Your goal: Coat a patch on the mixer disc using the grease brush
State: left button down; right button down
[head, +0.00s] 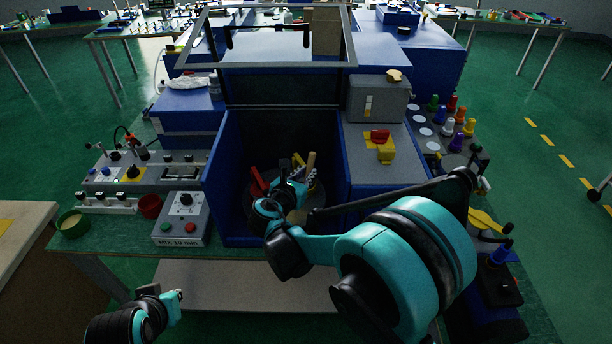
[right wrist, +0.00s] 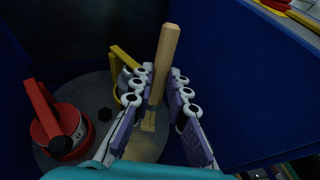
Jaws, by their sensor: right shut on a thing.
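The grease brush has a pale wooden handle (head: 311,160) and stands tilted in the blue-walled press well; it also shows in the right wrist view (right wrist: 166,55). My right gripper (head: 297,183) reaches into the well and is shut on the brush, its purple finger pads (right wrist: 155,105) on either side of it. The mixer disc (right wrist: 95,92) is grey and round, on the well floor below the gripper. A tan area (right wrist: 148,142) lies by the brush's lower end; I cannot tell whether the bristles touch the disc. My left gripper (head: 172,299) is low at left, apart from the bench; its opening is unclear.
A red clamp-like part (right wrist: 55,125) and a yellow one (right wrist: 124,62) stand on the disc. Blue walls (right wrist: 225,85) enclose the well closely. A grey control box (head: 182,228), a green cup (head: 72,223) and a dark red cup (head: 150,206) stand left of the well.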

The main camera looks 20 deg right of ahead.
aim_at(309, 162)
jog(key=shift+r, duration=0.2)
jog(key=shift+r+p, duration=1.2)
jog(key=shift+r, duration=0.35)
jog(key=shift+f, duration=0.1)
notch_tip(309, 162, down, 3)
jog(key=b, duration=0.3)
jog(key=shift+s+f, duration=0.1)
jog(key=shift+f, duration=0.1)
